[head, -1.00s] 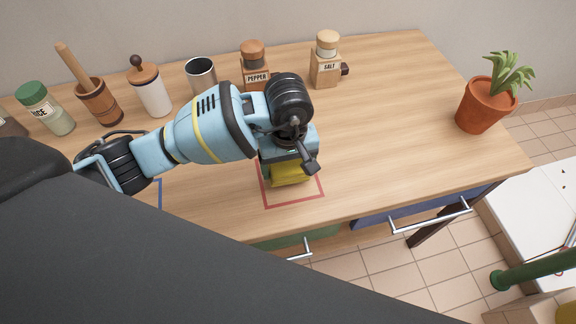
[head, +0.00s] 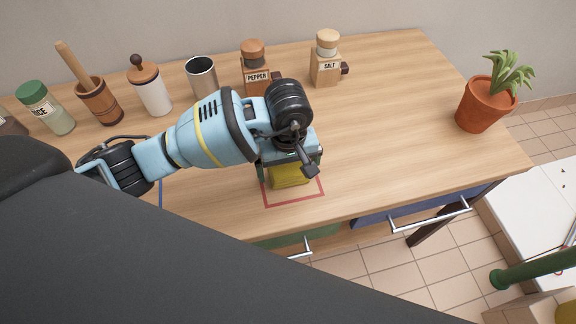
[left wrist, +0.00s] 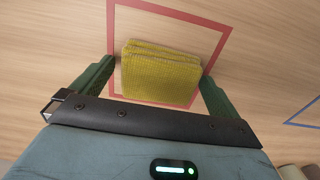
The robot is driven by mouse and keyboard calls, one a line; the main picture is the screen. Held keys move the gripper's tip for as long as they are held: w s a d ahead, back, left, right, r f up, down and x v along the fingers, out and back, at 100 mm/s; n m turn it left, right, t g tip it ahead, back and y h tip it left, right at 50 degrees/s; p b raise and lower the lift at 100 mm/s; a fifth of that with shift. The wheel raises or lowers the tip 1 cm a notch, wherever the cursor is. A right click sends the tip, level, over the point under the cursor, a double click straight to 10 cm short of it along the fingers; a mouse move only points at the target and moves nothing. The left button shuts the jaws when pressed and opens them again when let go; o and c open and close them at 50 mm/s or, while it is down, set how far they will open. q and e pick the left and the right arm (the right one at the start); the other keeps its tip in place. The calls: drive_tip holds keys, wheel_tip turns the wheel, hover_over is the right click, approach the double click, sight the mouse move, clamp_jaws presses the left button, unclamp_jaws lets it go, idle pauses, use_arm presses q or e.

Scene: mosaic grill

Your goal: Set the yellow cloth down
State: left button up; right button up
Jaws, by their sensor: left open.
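The yellow cloth (left wrist: 160,75) is folded and lies inside the red square outline (left wrist: 215,30) on the wooden counter. In the head view the cloth (head: 290,175) shows just below my left gripper (head: 290,165), which covers part of it. In the left wrist view the two green fingers of my left gripper (left wrist: 158,85) stand apart on either side of the cloth, with a gap showing at the fingers. My right gripper is not in view.
A pepper mill (head: 256,68), a salt mill (head: 326,60), a metal cup (head: 201,77) and several jars line the back of the counter. A potted plant (head: 487,100) stands at the right. The counter right of the cloth is clear.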

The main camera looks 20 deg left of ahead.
sight(288, 168)
use_arm(q)
wheel_tip(288, 168, up, 12)
idle(0.4)
idle(0.5)
